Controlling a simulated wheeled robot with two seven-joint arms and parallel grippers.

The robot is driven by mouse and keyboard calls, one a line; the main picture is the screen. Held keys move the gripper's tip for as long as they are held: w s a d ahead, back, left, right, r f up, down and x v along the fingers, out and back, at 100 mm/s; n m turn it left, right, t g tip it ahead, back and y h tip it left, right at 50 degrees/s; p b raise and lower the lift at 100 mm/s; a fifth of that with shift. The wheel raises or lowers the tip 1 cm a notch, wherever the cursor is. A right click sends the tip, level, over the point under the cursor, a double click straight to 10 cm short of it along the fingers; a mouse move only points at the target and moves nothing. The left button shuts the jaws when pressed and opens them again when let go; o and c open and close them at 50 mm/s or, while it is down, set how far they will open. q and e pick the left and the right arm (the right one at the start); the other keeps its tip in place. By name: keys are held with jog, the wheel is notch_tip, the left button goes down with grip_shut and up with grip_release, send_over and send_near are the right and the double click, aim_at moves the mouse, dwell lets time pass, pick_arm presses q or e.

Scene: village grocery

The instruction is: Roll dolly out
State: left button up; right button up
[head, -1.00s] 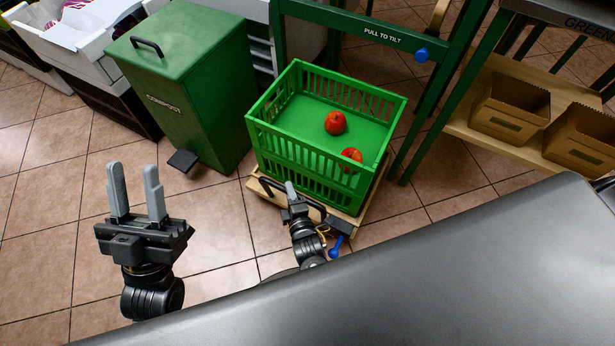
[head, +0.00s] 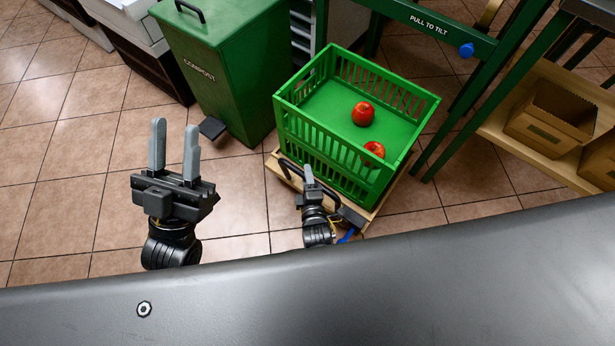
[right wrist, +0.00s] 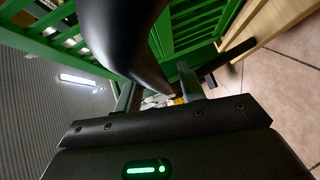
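The dolly (head: 271,166) is a low wooden platform with a black bar handle (head: 289,171) on its near side. It carries a green slatted crate (head: 350,165) holding two red, apple-like items (head: 363,114). My right gripper (head: 308,172) is at the handle; its fingertips overlap the bar. In the right wrist view, a thick dark bar (right wrist: 125,40) runs down between its two fingers (right wrist: 157,92); how tightly they sit on it is unclear. My left gripper (head: 174,150) is open and empty above the floor, left of the dolly.
A green compost bin (head: 215,75) with a black pedal (head: 212,128) stands just left of the crate. A green frame (head: 405,16) marked "PULL TO TILT" stands behind and right. A shelf with cardboard boxes (head: 552,115) is at right. Tiled floor (head: 60,190) is clear at left.

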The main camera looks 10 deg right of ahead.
jog(key=shift+s, duration=0.15)
pick_arm(q)
jog(key=d+f+g+p, duration=0.1)
jog(key=f+g, duration=0.1)
jog(key=w+d+f+m+g+p, duration=0.1)
jog(key=d+f+g, duration=0.1)
jog(key=g, duration=0.1)
jog(key=shift+w+d+y+p, duration=0.1)
jog(key=shift+d+y+p, duration=0.2)
jog(key=shift+p, duration=0.1)
pick_arm(e)
jog(key=s+r, duration=0.1)
jog(key=s, duration=0.9)
jog(key=shift+s+r, duration=0.2)
jog(key=shift+r, duration=0.05)
jog(key=shift+s, duration=0.1)
